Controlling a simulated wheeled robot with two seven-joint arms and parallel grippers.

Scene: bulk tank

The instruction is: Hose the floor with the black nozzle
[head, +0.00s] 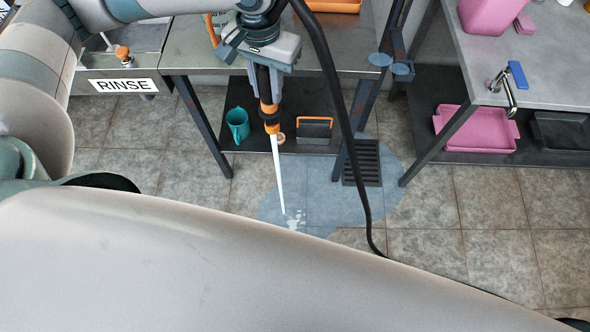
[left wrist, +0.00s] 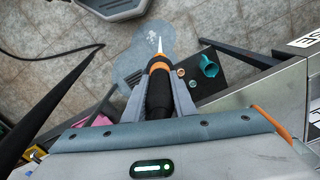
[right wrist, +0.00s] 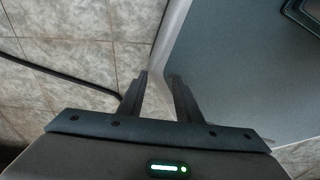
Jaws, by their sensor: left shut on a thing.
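The black nozzle (head: 264,82), with orange bands, points down at the floor in the head view. My left gripper (head: 262,68) is shut on it, and the left wrist view shows the nozzle (left wrist: 159,92) between the fingers. A white water jet (head: 278,175) runs from its tip to the tiles. A bluish wet patch (head: 335,200) spreads there, with pale foam where the jet lands. The black hose (head: 345,120) hangs in front of the bench and curves down to the right. My right gripper (right wrist: 160,82) is open and empty in the right wrist view; it is not visible in the head view.
A lower shelf (head: 240,110) holds a teal jug (head: 237,124) and a black-and-orange item. The right bench (head: 540,80) has a tap and a pink tub (head: 475,128) below. Dry tiles lie to the right.

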